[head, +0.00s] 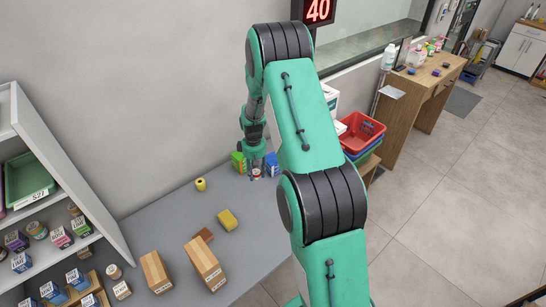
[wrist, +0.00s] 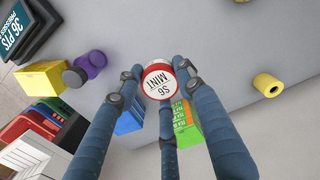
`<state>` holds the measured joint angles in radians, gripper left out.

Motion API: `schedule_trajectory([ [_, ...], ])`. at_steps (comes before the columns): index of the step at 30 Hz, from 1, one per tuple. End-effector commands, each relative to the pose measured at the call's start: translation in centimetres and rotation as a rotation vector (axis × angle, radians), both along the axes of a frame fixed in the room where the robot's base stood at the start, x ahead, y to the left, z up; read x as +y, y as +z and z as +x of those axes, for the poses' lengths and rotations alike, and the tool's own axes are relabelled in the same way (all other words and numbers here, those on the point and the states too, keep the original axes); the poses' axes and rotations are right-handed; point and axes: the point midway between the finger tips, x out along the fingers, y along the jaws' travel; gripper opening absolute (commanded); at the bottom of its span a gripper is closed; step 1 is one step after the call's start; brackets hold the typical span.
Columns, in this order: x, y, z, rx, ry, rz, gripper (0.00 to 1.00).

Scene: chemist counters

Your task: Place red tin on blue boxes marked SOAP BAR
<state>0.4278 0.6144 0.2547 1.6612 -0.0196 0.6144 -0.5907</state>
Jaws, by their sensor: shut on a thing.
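My gripper (wrist: 158,72) is shut on the red tin (wrist: 158,82), which has a white lid reading "S6 MINT". The lid faces the wrist camera. In the head view the tin (head: 256,173) shows small below my gripper (head: 256,168), at the far end of the grey counter. The blue boxes (head: 271,164) stand just right of it there. In the wrist view the blue boxes (wrist: 129,123) are beside the tin, partly hidden by a finger. Their lettering is not readable. I cannot tell how high the tin is above the counter.
Green boxes (wrist: 187,128) stand close by on the tin's other side. A yellow roll (head: 201,184), a yellow block (head: 228,220) and wooden blocks (head: 205,262) lie on the counter (head: 175,215). Red and blue baskets (head: 361,132) stand beyond its right edge.

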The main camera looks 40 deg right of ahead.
Motion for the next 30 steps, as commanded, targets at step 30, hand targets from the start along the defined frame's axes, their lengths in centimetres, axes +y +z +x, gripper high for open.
schedule_trajectory([
  [30,-8.4,0.7,-5.7,0.002,-0.017,0.0,0.11],
])
